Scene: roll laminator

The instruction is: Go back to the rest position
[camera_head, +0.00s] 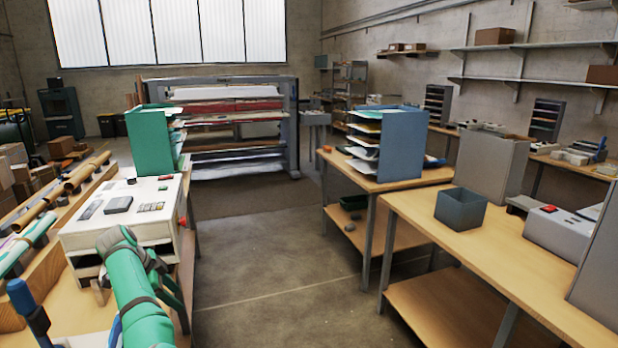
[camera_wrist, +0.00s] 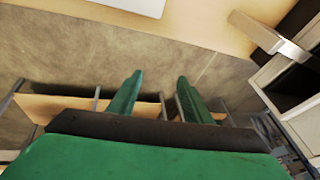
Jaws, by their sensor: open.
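My gripper (camera_wrist: 157,92) is open and empty in the wrist view, its two green fingers well apart with floor and wooden table parts behind them. In the head view my green arm reaches up from the bottom, left of the middle, close to the front of a cream machine (camera_head: 123,213) with a dark control panel on top. The gripper's fingers cannot be made out in the head view.
A wooden bench (camera_head: 95,318) carries the machine. At right, a long table (camera_head: 455,236) holds an open blue-grey box (camera_head: 463,208) and a grey machine with a red button (camera_head: 560,232). A further table (camera_head: 380,180) bears a blue paper rack (camera_head: 402,145). The floor (camera_head: 270,230) between is clear.

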